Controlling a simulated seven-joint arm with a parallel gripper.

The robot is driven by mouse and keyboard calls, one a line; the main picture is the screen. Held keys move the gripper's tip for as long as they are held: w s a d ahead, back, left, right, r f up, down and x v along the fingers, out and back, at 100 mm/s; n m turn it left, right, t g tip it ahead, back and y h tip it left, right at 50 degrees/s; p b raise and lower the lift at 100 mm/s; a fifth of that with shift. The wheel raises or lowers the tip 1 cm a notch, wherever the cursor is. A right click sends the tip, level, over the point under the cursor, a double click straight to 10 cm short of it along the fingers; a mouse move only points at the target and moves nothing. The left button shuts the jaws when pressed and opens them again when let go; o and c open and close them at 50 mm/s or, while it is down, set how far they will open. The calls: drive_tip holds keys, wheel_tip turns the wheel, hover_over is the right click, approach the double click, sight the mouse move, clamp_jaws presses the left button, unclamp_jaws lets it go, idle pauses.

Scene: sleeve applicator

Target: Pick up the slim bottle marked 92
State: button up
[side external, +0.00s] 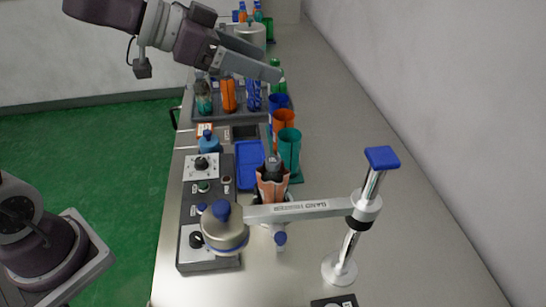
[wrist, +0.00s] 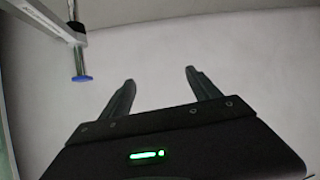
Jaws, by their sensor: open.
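My gripper (side external: 271,60) is open and empty, raised above the bench at the far end in the side view. In the wrist view both fingers (wrist: 159,76) stand apart with nothing between them. Several slim bottles stand upright in a grey tray (side external: 236,117) below and left of the gripper: a teal one (side external: 204,97), an orange one (side external: 228,95) and a blue one (side external: 253,97). I cannot read the number 92 on any of them. The gripper and forearm cover part of the tray's back.
Blue, orange and teal cups (side external: 289,148) stand right of the tray. The bench's right side is clear, by a wall.

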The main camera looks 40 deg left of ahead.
sight(264, 176)
wheel_tip(264, 176, down, 27)
drive_tip(key=shift+w, duration=0.15)
drive_tip(key=x, duration=0.6)
drive_tip(key=shift+d+f, duration=0.15)
drive_tip(key=shift+f, duration=0.45)
clamp_jaws()
